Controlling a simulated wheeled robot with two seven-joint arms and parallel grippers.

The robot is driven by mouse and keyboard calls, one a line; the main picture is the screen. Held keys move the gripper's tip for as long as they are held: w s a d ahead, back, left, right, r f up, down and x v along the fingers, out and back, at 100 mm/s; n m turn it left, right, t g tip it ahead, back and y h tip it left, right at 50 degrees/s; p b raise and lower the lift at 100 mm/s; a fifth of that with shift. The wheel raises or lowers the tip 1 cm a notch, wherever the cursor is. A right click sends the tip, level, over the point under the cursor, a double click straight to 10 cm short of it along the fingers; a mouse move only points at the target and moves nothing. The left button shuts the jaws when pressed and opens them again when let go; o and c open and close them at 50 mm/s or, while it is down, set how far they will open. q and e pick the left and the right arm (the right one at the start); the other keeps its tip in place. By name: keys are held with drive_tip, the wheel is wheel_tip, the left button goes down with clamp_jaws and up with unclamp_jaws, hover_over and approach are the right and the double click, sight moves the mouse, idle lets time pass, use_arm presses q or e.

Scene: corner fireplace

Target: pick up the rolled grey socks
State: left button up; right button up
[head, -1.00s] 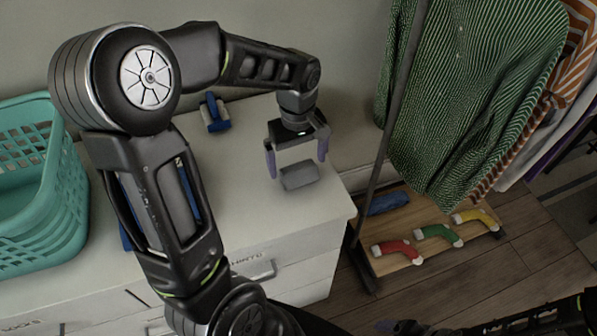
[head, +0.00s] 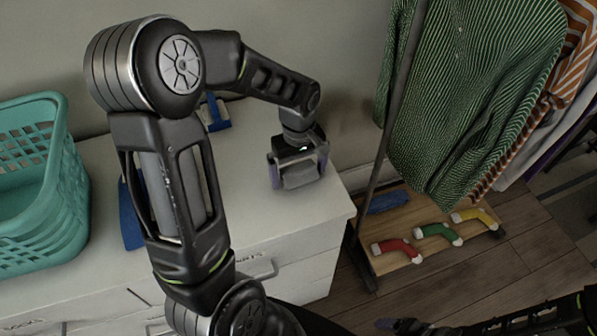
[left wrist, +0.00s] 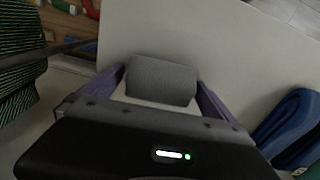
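The rolled grey socks (head: 301,175) lie on the white dresser top (head: 245,205) near its right end. My left gripper (head: 298,180) is lowered over them, one purple finger on each side. In the left wrist view the grey roll (left wrist: 160,80) sits between the fingers, with narrow gaps at its ends, so the gripper is open around it. My right gripper (head: 400,325) shows only in part at the bottom edge; its opening cannot be made out.
A teal laundry basket (head: 45,205) stands on the dresser's left. Blue folded items (head: 214,112) lie at the back and behind my left arm. A clothes rack with a green striped garment (head: 470,100) stands right, above a wooden board (head: 400,262) with red, green and yellow socks.

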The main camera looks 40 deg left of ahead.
sight(299, 166)
use_arm(q)
drive_tip(key=c, duration=1.3)
drive_tip(key=shift+r, duration=0.1)
drive_tip(key=shift+c, duration=0.2)
wheel_tip(299, 166, up, 10)
drive_tip(key=shift+f, duration=0.1)
